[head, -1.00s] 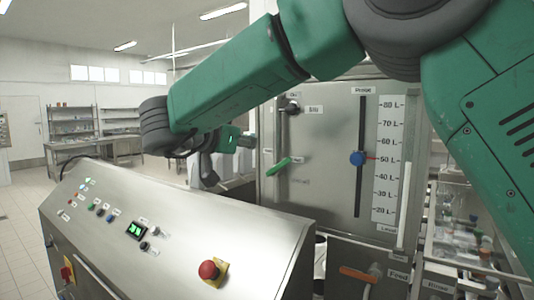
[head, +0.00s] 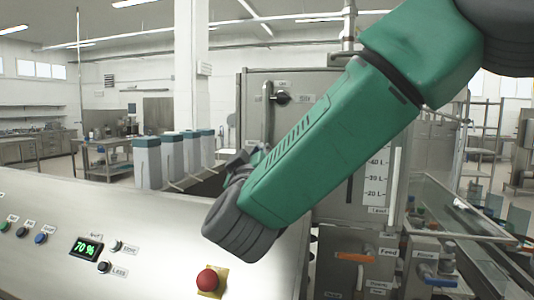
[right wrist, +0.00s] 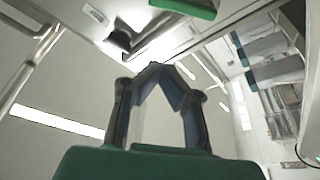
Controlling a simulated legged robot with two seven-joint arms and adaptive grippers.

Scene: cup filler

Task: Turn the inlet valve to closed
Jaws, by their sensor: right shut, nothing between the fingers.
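In the head view my right arm crosses the steel cabinet (head: 312,84), and my right gripper (head: 262,152) is partly hidden behind its own wrist, close to the cabinet front. In the right wrist view the gripper's fingers (right wrist: 157,70) meet at the tips, shut and empty. A green bar (right wrist: 192,7), perhaps a valve lever, shows at the top of that view, apart from the fingertips. In the head view the arm hides the spot where a green lever showed earlier. No label reading inlet is legible. My left gripper is not in view.
The sloped control panel (head: 135,225) stands in front, with a red stop button (head: 208,280) and a display (head: 87,247) reading 70 %. An orange handle (head: 355,257) and a blue handle (head: 440,281) sit low right. Several grey containers (head: 172,155) stand behind the panel.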

